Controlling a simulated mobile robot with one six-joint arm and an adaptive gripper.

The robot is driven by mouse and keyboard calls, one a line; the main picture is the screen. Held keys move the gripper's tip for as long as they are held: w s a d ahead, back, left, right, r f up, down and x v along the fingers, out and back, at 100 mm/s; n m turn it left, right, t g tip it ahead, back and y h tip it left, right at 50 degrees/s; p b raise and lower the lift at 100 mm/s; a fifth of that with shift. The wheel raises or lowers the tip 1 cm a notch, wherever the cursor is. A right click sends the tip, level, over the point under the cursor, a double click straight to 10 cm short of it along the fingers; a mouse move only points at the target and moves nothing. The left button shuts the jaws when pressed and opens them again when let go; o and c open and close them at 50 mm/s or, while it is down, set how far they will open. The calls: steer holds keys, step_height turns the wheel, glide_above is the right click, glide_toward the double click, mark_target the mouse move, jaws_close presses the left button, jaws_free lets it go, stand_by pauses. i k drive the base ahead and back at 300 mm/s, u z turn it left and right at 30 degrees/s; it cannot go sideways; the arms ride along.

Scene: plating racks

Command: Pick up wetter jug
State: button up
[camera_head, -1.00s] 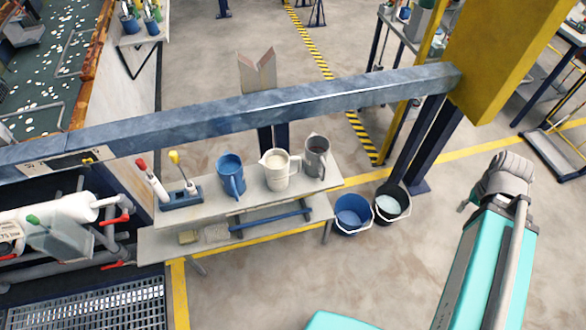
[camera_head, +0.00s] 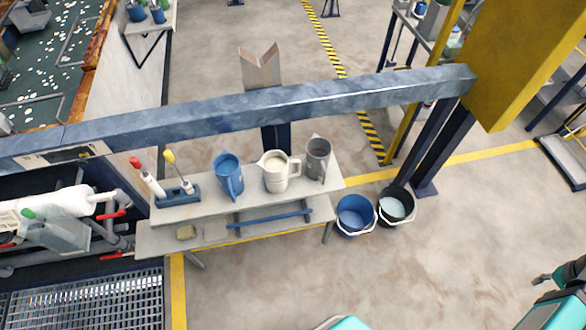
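Three jugs stand upright in a row on the upper shelf of a small pale bench. The blue jug (camera_head: 228,180) is on the left, the cream jug (camera_head: 275,174) with pale contents in the middle, and the grey jug (camera_head: 317,160) on the right. No label on any jug can be read, so I cannot tell by marking which is the wetter jug. Part of my teal arm shows at the lower right edge, well apart from the jugs.
A thick blue-grey beam (camera_head: 250,112) crosses above and behind the jugs to a yellow post (camera_head: 515,60). A blue holder (camera_head: 178,196) with red and yellow-topped tools stands left of the jugs. A blue bucket (camera_head: 352,228) and a black bucket (camera_head: 403,217) stand right. Front floor is clear.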

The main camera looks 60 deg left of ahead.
mark_target(273, 164)
steer(key=z, duration=0.25)
steer(key=i, duration=1.95)
steer(key=u, duration=2.25)
